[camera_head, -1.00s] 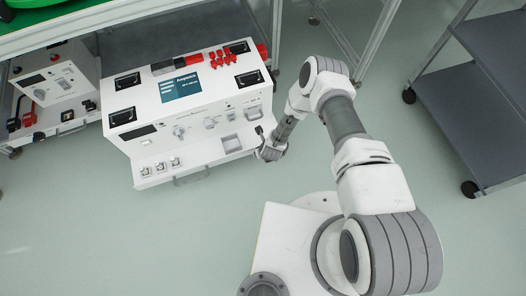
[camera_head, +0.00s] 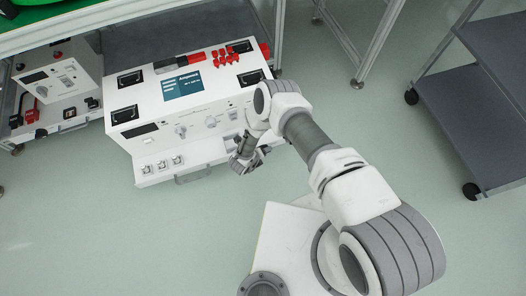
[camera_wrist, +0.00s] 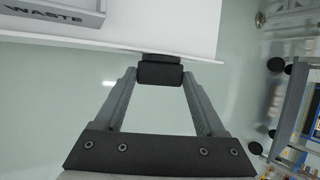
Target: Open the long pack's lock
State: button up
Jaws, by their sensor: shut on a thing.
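A long white unit (camera_head: 150,140), which I take to be the long pack, stands at the left with a screen, black square panels and knobs on top. My gripper (camera_head: 246,162) is at its front edge, right of the front handle. In the wrist view my gripper (camera_wrist: 160,72) is shut on a small black part (camera_wrist: 160,57) at the white edge, apparently the lock. The fingertips hide most of this part, and I cannot tell its exact position. My arm covers the unit's front right corner in the head view.
A grey tray marked WASTE (camera_wrist: 55,14) is set in the white top near my gripper. A second white unit (camera_head: 62,82) sits at the far left. A dark-shelved cart (camera_head: 480,120) stands at the right. The floor in front is clear.

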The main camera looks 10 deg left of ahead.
jog(key=shift+s+a+f+n+t+h, duration=0.15)
jog(key=shift+n+t+h, duration=0.1)
jog(key=shift+t+h, duration=0.5)
jog(key=shift+s+a+f+n+t+h, duration=0.15)
jog(key=shift+n+t+h, duration=0.1)
jog(key=shift+t+h, duration=0.5)
jog(key=shift+w+h, duration=0.15)
jog(key=shift+h, duration=0.15)
jog(key=o, duration=1.3)
jog(key=p+v, duration=0.5)
jog(key=v, duration=1.2)
jog(key=shift+a+r, duration=0.15)
jog(key=shift+r, duration=0.05)
